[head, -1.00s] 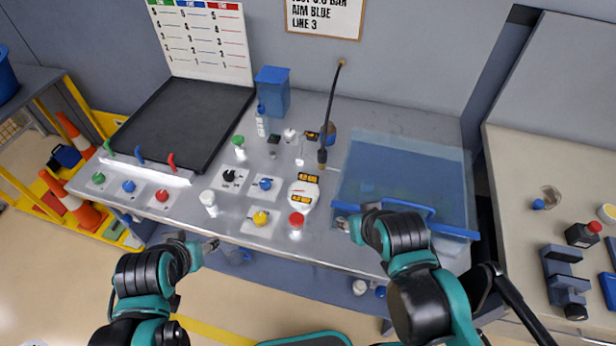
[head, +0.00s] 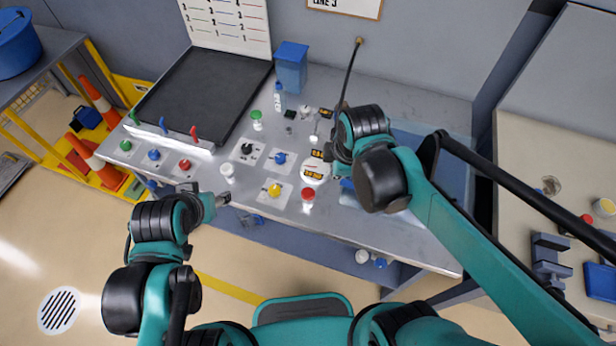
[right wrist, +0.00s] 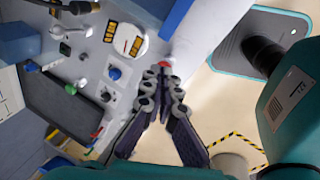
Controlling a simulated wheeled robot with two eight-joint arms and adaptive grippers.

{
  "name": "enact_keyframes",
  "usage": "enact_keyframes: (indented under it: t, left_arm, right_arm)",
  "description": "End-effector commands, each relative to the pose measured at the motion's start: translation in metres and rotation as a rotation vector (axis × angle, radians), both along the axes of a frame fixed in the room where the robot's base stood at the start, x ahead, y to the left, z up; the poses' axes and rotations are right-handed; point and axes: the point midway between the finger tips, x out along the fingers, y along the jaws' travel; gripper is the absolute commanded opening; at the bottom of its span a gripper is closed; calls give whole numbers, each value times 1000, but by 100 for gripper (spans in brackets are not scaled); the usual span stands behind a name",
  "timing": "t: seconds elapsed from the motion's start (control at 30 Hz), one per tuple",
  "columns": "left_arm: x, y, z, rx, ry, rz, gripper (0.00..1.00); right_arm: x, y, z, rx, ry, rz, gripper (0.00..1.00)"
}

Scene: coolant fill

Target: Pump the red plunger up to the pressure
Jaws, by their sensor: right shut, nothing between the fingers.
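The red plunger (head: 308,195) is a red cap on a white body, standing upright near the bench's front edge. It also shows in the right wrist view (right wrist: 165,64), just beyond my right fingertips and partly hidden by them. My right gripper (right wrist: 163,74) is shut and empty, its tips close to the red cap; I cannot tell whether they touch. A white round gauge (head: 315,172) with yellow-black labels sits behind the plunger. My left gripper (head: 222,199) hangs at the front edge, away from the plunger; its opening is unclear.
Yellow (head: 274,190), blue (head: 280,158) and black (head: 247,149) knobs stand left of the plunger. A white-capped post (head: 227,170) is near the left gripper. My right arm covers most of the blue tank.

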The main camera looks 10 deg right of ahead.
Motion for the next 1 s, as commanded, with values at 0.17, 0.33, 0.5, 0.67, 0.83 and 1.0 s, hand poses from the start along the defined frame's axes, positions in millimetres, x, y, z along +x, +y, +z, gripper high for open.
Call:
enact_keyframes:
  t: [0.17, 0.33, 0.5, 0.67, 0.83, 1.0]
  left_arm:
    - [0, 0, 36, 0, 0, 0, 53]
    - [0, 0, 57, 0, 0, 0, 53]
    - [0, 0, 69, 0, 0, 0, 53]
    - [0, 0, 71, 0, 0, 0, 53]
    - [0, 0, 70, 0, 0, 0, 53]
    - [0, 0, 70, 0, 0, 0, 53]
  right_arm:
    - [18, 27, 18, -119, 93, 484, 0]
    - [29, 48, 20, -185, 163, 891, 0]
    - [33, 61, 18, -209, 204, 1146, 0]
    - [34, 66, 16, -216, 215, 1238, 0]
    - [34, 66, 15, -217, 217, 1246, 0]
    - [34, 65, 14, -216, 216, 1244, 0]
